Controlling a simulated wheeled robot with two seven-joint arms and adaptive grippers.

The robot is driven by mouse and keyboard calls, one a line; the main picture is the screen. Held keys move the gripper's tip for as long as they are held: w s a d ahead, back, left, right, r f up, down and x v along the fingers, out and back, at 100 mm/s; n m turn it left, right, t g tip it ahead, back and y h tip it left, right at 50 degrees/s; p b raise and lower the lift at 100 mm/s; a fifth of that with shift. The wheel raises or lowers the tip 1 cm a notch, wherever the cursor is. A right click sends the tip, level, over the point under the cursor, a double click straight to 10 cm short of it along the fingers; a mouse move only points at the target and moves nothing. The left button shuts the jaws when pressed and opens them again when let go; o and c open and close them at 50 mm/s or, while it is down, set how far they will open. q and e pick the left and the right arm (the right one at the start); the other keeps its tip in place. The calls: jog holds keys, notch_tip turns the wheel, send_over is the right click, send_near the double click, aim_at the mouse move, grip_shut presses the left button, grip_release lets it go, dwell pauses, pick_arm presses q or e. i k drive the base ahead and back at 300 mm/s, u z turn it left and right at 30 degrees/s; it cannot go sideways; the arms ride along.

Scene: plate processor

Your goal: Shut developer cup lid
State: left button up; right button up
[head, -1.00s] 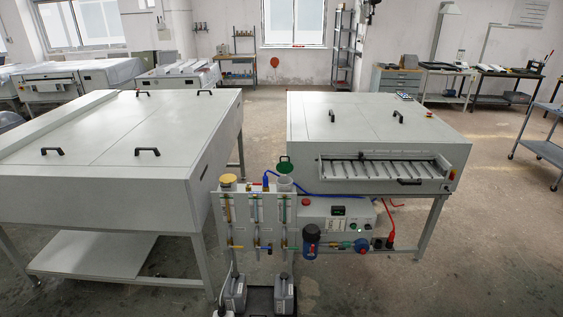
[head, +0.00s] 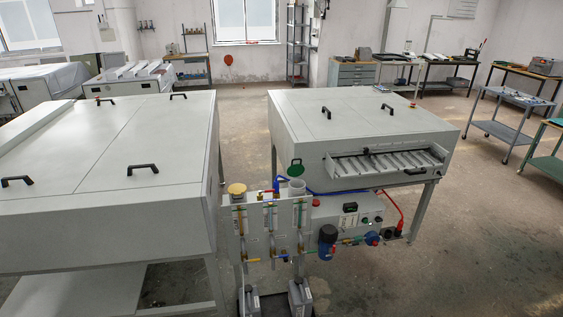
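The developer unit stands between the two large machines in the head view, with two cups on top. The right cup (head: 296,187) is a pale open cylinder, and its round green lid (head: 296,168) stands raised behind its mouth. The left cup has a yellow lid (head: 237,189) lying flat on top. Which of the two is the developer cup cannot be told from labels here. Neither of my grippers shows in the view.
A large grey machine (head: 110,220) fills the left, and a second one (head: 350,120) with a roller tray (head: 388,165) stands behind the unit. A blue hose (head: 340,190) and a red cable (head: 393,208) run beside it.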

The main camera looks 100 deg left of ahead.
aim_at(294, 170)
jog(key=u, duration=2.9)
